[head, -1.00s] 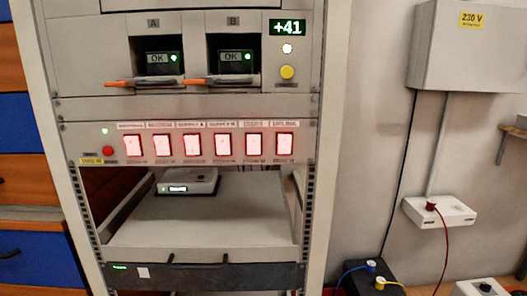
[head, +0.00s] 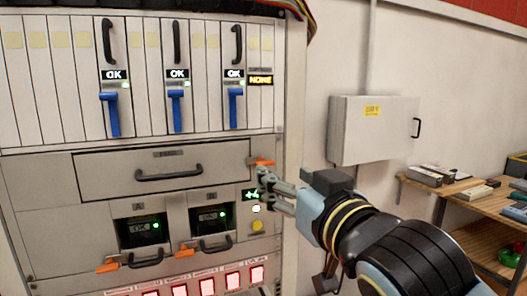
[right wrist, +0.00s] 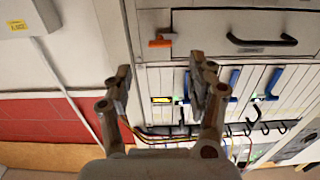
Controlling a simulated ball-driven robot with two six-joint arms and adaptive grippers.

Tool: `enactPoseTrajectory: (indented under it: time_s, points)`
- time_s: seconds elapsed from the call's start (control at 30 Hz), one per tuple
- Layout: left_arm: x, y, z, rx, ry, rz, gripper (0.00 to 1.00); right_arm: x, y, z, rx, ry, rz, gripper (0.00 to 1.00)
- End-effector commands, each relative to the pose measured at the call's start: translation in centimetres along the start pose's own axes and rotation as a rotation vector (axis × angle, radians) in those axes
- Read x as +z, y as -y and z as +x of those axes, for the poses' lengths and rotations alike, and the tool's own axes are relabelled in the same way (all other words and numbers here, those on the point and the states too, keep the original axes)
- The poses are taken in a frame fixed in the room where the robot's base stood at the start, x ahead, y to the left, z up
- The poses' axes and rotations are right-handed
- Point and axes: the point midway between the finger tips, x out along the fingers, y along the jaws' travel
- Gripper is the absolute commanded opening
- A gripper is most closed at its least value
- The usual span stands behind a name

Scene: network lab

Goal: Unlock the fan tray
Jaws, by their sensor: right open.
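The fan tray (head: 110,176) is a wide grey panel with a black bar handle (head: 168,174) in the rack's middle. Its orange latch (head: 263,161) lies roughly level at the tray's upper right corner. My right gripper (head: 263,181) is open and empty, with its fingertips just below and in front of the latch, partly over the rack's right side. In the right wrist view, seen turned over, the latch (right wrist: 160,41) shows beyond the gap between the open fingers (right wrist: 162,80), apart from them. The tray handle (right wrist: 262,42) is to its right. My left gripper is out of view.
Above the tray are card modules with blue levers (head: 236,104) and OK displays. Below are units A and B with orange levers (head: 185,251), a yellow button (head: 257,226) and lit red switches. A grey wall box (head: 372,130) and a cluttered bench (head: 480,210) stand right.

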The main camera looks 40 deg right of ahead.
Motion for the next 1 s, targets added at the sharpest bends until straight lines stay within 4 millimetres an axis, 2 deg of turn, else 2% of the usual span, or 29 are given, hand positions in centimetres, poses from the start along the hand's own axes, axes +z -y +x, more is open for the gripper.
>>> enactPoseTrajectory:
  time_s: [0.2, 0.43, 0.6, 0.87, 1.0]
  points:
    - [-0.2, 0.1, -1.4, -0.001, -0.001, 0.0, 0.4, -0.4, -0.1, 4.5, 0.001, -0.004, -0.006, 0.58]
    - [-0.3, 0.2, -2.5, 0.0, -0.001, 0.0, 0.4, -0.2, -0.1, 8.2, 0.001, -0.001, -0.003, 0.58]
    - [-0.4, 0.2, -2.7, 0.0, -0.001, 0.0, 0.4, -0.1, -0.1, 9.2, 0.002, -0.002, -0.003, 0.58]
    - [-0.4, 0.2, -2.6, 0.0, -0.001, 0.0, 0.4, 0.0, -0.1, 9.3, 0.001, -0.002, -0.002, 0.58]
    - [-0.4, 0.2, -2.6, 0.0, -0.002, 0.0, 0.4, 0.0, -0.1, 9.3, 0.001, -0.002, -0.002, 0.39]
